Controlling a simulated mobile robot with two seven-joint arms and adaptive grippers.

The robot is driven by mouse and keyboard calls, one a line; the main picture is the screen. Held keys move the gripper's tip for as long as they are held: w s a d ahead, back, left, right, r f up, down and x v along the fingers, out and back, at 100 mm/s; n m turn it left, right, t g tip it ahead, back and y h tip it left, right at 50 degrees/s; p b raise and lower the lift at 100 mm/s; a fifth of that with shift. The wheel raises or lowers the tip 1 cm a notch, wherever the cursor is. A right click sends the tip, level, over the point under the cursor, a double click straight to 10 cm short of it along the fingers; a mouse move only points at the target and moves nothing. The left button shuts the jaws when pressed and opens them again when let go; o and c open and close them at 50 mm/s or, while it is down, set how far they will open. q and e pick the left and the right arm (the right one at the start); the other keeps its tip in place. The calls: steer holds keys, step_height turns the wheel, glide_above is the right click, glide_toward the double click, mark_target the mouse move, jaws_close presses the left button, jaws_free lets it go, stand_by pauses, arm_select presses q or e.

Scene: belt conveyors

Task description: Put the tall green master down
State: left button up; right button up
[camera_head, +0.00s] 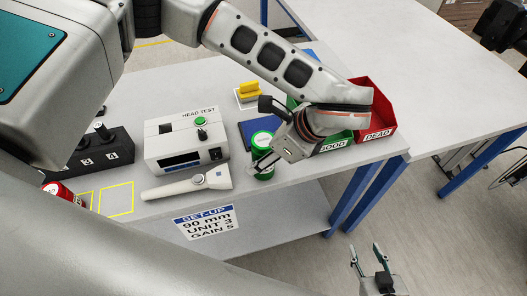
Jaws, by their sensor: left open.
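The tall green master (262,139) stands upright near the front edge of the table, in front of a dark blue pad. It is a green cylinder with a pale label band, partly hidden by my gripper. My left gripper (267,163) is open at the master, with its fingers around its lower part. Whether a finger touches it I cannot tell. My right gripper (366,254) is open and empty, low in front of the table, away from everything on it.
The HEAD TEST unit (185,140) and a white flashlight-shaped probe (187,184) lie to the left. A numbered black block (95,152) is further left, near yellow outlined squares (117,198). A red DEAD bin (380,135) and green GOOD bin (335,146) are right. A yellow block (249,90) is behind.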

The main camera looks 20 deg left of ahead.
arm_select(q)
steer(key=b+v, duration=0.2)
steer(key=v, duration=1)
